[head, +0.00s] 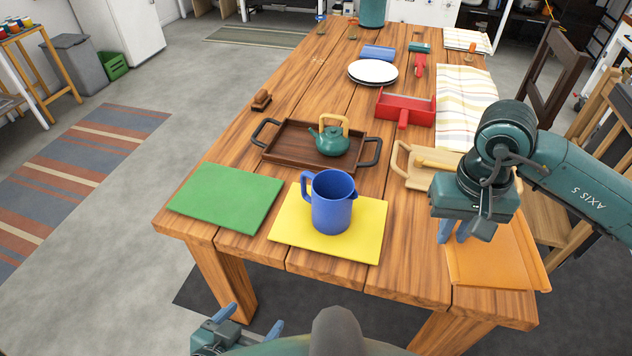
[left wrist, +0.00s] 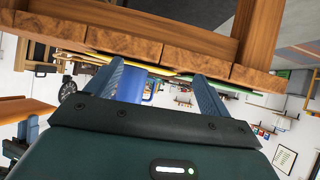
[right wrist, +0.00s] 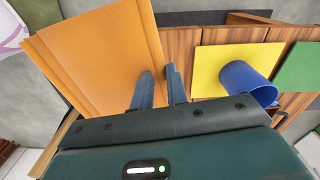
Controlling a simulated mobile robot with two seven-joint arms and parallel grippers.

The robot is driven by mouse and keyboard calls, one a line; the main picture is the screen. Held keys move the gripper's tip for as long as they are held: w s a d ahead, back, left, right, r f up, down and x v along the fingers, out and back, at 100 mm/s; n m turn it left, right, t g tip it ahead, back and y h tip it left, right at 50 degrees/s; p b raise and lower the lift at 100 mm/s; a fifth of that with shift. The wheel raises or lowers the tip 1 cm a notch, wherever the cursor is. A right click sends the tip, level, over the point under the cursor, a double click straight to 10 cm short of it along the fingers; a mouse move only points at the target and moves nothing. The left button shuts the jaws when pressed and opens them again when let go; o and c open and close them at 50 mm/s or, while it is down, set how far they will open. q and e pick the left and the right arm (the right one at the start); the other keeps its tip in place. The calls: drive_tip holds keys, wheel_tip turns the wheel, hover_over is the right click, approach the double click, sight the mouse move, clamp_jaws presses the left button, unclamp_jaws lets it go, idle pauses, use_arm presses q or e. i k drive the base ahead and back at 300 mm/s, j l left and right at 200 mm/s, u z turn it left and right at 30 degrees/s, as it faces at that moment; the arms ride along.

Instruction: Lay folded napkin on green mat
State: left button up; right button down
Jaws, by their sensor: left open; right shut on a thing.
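The folded orange napkin (head: 492,262) is at the table's front right corner; its layered edges show in the right wrist view (right wrist: 100,55). My right gripper (head: 454,234) is shut on the napkin's edge nearest the yellow mat. Whether the napkin touches the table is hard to tell. The green mat (head: 228,198) lies flat and bare at the front left of the table; part of it shows in the right wrist view (right wrist: 302,68). My left gripper (head: 247,326) is open and empty, low in front of the table's front edge.
A yellow mat (head: 290,235) with a blue pitcher (head: 332,205) lies between napkin and green mat. Behind are a dark tray (head: 285,143) with a teapot (head: 333,143), a wooden board (head: 415,182) and a red box (head: 410,104).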

sight(232, 191)
drive_tip(key=i+j, duration=0.15)
drive_tip(key=j, duration=0.25)
drive_tip(key=i+j, duration=0.15)
drive_tip(key=j, duration=0.2)
drive_tip(key=i+j, duration=0.1)
drive_tip(key=j, duration=0.3)
drive_tip(key=i+j, duration=0.15)
drive_tip(key=j, duration=0.2)
drive_tip(key=i+j+u, duration=0.1)
drive_tip(key=j, duration=0.3)
drive_tip(key=i, duration=0.05)
